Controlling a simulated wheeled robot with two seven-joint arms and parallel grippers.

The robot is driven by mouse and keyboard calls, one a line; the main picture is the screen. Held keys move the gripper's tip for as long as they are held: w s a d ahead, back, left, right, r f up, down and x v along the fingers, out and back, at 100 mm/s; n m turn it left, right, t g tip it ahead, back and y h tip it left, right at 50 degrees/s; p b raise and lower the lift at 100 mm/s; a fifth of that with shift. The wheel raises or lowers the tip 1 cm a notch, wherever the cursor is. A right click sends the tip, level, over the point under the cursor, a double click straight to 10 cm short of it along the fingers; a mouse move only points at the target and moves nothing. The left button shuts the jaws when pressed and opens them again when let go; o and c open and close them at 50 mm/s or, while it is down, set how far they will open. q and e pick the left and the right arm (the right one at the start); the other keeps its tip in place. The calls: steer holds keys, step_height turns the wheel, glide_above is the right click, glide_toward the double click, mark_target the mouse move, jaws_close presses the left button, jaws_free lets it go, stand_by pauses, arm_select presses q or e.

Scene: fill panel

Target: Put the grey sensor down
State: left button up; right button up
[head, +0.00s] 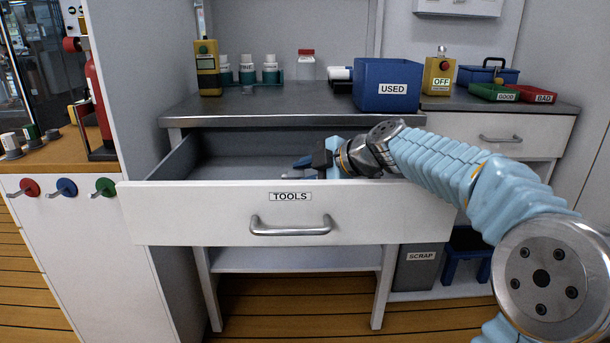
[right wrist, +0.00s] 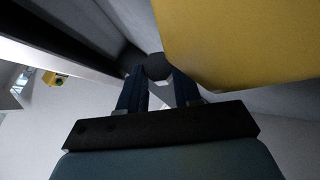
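My right gripper (head: 305,163) reaches into the open TOOLS drawer (head: 288,212), its blue fingers partly hidden behind the drawer front. In the right wrist view the two fingers (right wrist: 158,88) close in on a small dark grey, faceted piece (right wrist: 157,67), which looks like the grey sensor held between the fingertips. A little pale material shows just below it. In the head view the sensor cannot be made out. I cannot tell whether it touches the drawer floor. My left gripper is not in view.
A large yellow surface (right wrist: 245,40) lies close beside the fingers in the wrist view. The drawer's left part (head: 215,166) looks clear. On the counter above stand a blue USED bin (head: 387,85), a yellow tester (head: 208,68) and several bottles.

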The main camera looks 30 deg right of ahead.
steer(key=o, duration=0.4)
steer(key=shift+f, duration=0.6)
steer(key=shift+r, duration=0.25)
steer(key=r+p, duration=0.1)
steer(key=p, duration=0.2)
steer(key=shift+d+r, duration=0.1)
steer(key=shift+r, duration=0.15)
steer(key=shift+s+d+r+b, duration=0.15)
steer(key=shift+s+d+b, duration=0.3)
steer(key=shift+s+b, duration=0.3)
steer(key=v, duration=1)
steer(key=shift+r, duration=0.15)
